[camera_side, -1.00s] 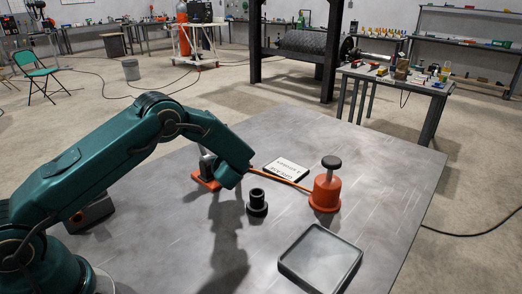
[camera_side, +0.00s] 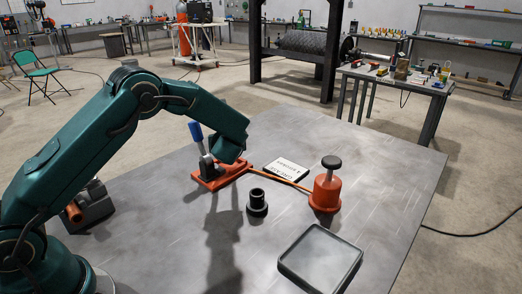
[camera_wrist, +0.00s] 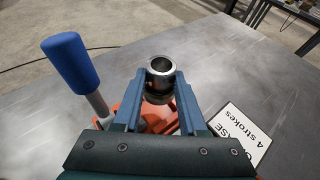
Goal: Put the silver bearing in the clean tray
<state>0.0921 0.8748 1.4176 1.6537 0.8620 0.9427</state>
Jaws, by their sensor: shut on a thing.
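The silver bearing (camera_wrist: 161,66) is a shiny ring in the wrist view, between the fingertips of my gripper (camera_wrist: 159,84). My gripper is shut on it. Behind and below it is an orange clamp fixture (camera_wrist: 133,108) with a blue handle (camera_wrist: 70,60). The bearing looks above the fixture, but I cannot tell whether they touch. In the side view my wrist is over the fixture (camera_side: 208,183), and the bearing and fingertips are hidden. The clean tray, a shallow grey square tray (camera_side: 283,265), is empty at the table's front right.
A black stepped cylinder (camera_side: 257,203) and an orange pot with a black knob (camera_side: 326,190) stand between the fixture and the tray. A white card reading "GREASE 4 strokes" (camera_side: 286,170) lies behind them. The table's right side is clear.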

